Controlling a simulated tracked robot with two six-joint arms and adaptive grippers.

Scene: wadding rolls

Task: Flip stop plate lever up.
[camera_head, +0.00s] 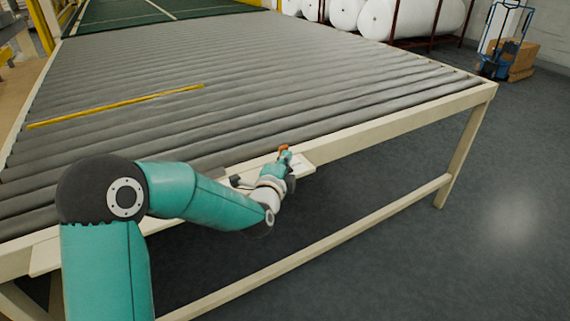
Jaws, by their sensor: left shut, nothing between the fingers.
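My left gripper (284,160) is at the front edge of the roller table, at the end of my teal arm that comes in from the left. It is small in the picture and shut, with nothing held. A small orange piece (284,149) shows right at its tip; I cannot tell whether this is the lever's handle or whether the gripper touches it. A pale plate (302,166) sticks out from the table's front rail beside the gripper, partly hidden by it. A yellow bar (115,106) lies across the rollers at the left. My right gripper is out of view.
The roller table (330,85) fills the middle, with a cream front rail (410,118) and a leg (462,150) at the right. A blue hand truck (500,55) and boxes (523,62) are at the far right. The front-right floor is clear.

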